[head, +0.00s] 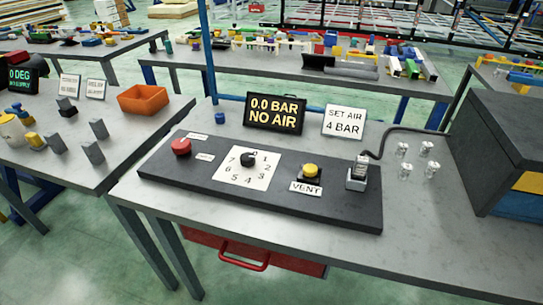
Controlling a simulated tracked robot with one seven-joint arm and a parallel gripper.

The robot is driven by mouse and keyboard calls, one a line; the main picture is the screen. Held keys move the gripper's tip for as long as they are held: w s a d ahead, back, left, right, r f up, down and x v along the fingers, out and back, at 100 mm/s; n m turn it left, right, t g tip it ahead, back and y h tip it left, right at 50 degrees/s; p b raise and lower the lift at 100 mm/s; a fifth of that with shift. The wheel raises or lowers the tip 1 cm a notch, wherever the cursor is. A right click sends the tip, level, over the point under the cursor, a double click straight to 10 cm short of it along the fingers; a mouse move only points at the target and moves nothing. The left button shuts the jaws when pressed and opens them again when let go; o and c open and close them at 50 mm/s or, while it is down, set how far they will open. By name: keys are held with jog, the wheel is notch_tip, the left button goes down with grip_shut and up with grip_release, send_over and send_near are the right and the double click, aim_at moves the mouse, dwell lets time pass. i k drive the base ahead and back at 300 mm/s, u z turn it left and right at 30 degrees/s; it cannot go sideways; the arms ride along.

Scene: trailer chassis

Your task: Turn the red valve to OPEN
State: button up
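The red valve (181,147) is a round red knob at the left end of a dark panel (330,210) on a grey table. Two small white labels, one above (197,136) and one at its lower right (205,157), stand beside it. Their text is too small to read, so I cannot tell which position the valve is in. Right of it on the panel is a black dial (248,159) on a white numbered plate. A black display (274,114) behind the panel reads "0.0 BAR NO AIR". My gripper is not in view.
A yellow button (311,170) marked VENT and a metal fitting (358,174) with a black hose sit on the panel's right part. A "SET AIR 4 BAR" sign (344,122) stands behind. A dark box (500,150) stands at the right; another table with an orange bin (143,99) is left.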

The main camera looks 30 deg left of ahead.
aim_at(181, 146)
jog(key=z, duration=1.4)
jog(key=i, duration=0.1)
jog(key=u, duration=3)
jog(key=k, duration=0.9)
jog(key=u, duration=0.2)
jog(key=i, duration=0.9)
jog(key=z, duration=0.1)
